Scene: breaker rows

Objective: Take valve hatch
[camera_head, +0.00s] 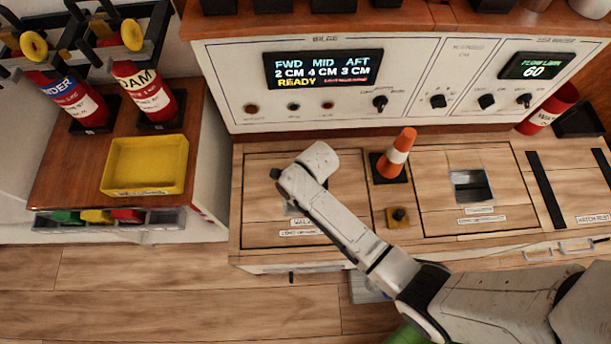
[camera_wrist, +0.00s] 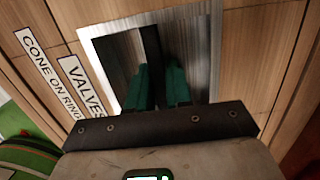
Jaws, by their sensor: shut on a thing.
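The valve hatch (camera_head: 261,190) is a wooden panel at the left of the counter top, and my gripper is over it in the head view. The arm covers part of the panel there and hides the fingertips. In the wrist view, a metal-framed recess (camera_wrist: 97,42) lies beside the labels VALVES (camera_wrist: 82,87) and CONE ON RING (camera_wrist: 47,72). A dark bar (camera_wrist: 151,45) crosses the recess. The green fingers of my gripper (camera_wrist: 158,78) reach into it on either side of the bar and are shut on it. The panel appears to lie flat in the counter.
An orange cone (camera_head: 397,152) on a black base and a yellow block with a black knob (camera_head: 399,216) stand right of the hatch. Another hatch with a metal recess (camera_head: 470,186) lies further right. A control panel (camera_head: 235,80) rises behind. A yellow tray (camera_head: 145,165) sits left.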

